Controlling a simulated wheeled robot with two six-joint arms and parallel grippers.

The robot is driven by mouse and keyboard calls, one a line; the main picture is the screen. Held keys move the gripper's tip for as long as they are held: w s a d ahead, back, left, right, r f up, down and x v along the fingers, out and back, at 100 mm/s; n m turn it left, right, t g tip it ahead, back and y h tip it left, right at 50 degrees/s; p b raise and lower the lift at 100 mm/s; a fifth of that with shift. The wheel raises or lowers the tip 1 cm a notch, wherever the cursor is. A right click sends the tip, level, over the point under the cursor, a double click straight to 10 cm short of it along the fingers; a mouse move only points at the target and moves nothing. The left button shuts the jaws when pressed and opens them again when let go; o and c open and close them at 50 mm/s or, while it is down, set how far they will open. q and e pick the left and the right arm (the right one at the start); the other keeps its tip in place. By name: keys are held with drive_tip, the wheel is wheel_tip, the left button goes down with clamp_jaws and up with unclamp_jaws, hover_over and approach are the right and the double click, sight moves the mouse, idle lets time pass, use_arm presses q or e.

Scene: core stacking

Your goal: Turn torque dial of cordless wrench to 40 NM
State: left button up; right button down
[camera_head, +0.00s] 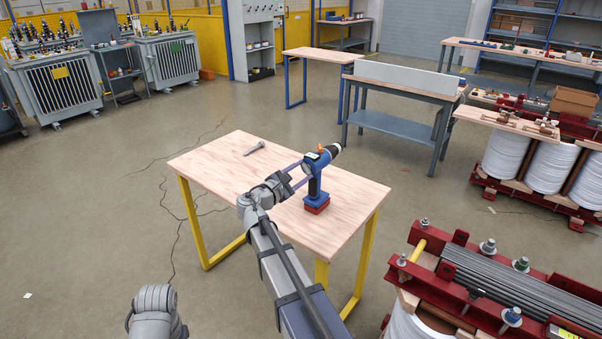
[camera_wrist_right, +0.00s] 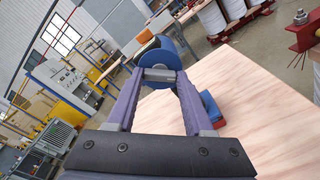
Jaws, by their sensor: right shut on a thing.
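The cordless wrench (camera_head: 314,186) is blue with a black and grey nose and a red battery base. It stands upright on the wooden table (camera_head: 222,160), nose toward the upper right. My right gripper (camera_head: 305,173) has its purple fingers closed on the wrench's upper body from the left. In the right wrist view the fingers (camera_wrist_right: 158,76) grip the round blue body (camera_wrist_right: 166,53), with a grey part between the tips. The torque dial and its numbers cannot be read. My left gripper is outside the view; only part of my left arm shows at the bottom left.
A grey metal bolt-like piece (camera_head: 255,147) lies on the table, left of the wrench. The rest of the tabletop is clear. A red-framed core assembly (camera_head: 470,285) stands at the lower right. A grey workbench (camera_head: 405,125) stands behind the table.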

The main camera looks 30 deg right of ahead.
drive_tip(key=shift+c, duration=1.4)
unclamp_jaws()
drive_tip(key=v, duration=0.7)
drive_tip(key=shift+s+a, duration=0.15)
drive_tip(key=shift+a, duration=0.2)
drive_tip(key=shift+f, duration=0.15)
drive_tip(key=s+a+f+m+g+y, duration=0.4)
drive_tip(key=s+a+f+m+y, duration=0.25)
drive_tip(key=s+a+f, duration=0.5)
drive_tip(key=s+a+f+m+g+y, duration=0.2)
drive_tip(key=s+a+f+y, duration=0.3)
drive_tip(key=a, duration=0.4)
drive_tip(key=s+a+f+m+g+y, duration=0.2)
drive_tip(key=s+a+f+y, duration=0.15)
drive_tip(key=s+a, duration=0.5)
wheel_tip(320, 180, up, 15)
drive_tip(key=w+p, duration=0.1)
drive_tip(key=p, duration=1.4)
drive_tip(key=shift+w+f+t+p, duration=0.2)
drive_tip(key=shift+f+t+p, duration=0.05)
drive_tip(key=shift+t+p, duration=0.05)
